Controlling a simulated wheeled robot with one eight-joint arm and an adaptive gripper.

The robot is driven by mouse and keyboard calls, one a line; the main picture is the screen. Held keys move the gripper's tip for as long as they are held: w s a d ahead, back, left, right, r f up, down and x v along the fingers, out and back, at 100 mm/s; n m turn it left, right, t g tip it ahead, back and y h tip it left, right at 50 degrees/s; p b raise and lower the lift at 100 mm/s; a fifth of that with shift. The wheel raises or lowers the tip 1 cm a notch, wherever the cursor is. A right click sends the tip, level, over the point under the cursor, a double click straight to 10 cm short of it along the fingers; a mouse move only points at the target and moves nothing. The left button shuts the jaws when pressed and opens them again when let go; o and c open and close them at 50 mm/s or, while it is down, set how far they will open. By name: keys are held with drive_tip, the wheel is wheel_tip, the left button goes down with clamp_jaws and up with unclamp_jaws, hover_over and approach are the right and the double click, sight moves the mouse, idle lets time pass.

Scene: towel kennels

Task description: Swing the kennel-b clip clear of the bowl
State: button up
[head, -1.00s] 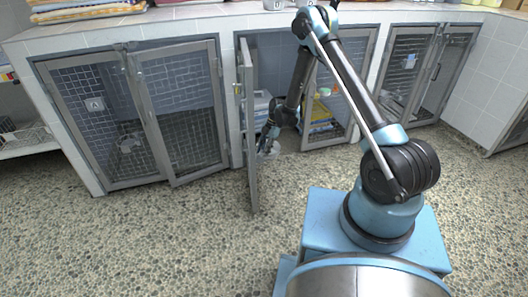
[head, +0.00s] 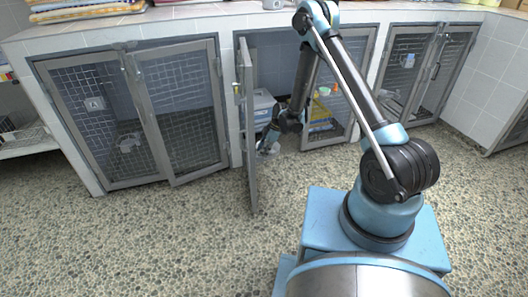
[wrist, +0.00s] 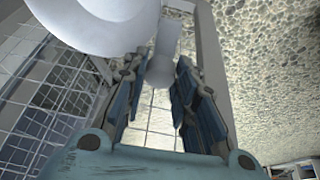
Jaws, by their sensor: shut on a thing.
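In the wrist view my gripper (wrist: 160,82) is shut on a pale grey clip (wrist: 166,42), whose flat tab and rounded end lie between the fingers. A large white bowl (wrist: 95,18) fills the upper left of that view, right beside the clip; I cannot tell whether they touch. In the head view my gripper (head: 267,138) is low in the opening of the middle kennel, just right of its open door (head: 249,140). A small pale part of the bowl (head: 273,148) shows by the gripper; the clip is too small to make out there.
The middle kennel's right door (head: 325,120) is shut, with yellow items behind it. A grey box (head: 262,103) stands inside. The left kennel (head: 130,120) and right kennel (head: 410,75) have mesh doors. The pebbled floor (head: 150,240) in front is clear.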

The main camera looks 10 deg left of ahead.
drive_tip(key=shift+w+a, duration=0.1)
drive_tip(key=shift+w, duration=0.1)
drive_tip(key=o, duration=0.8)
drive_tip(key=v, duration=1.2)
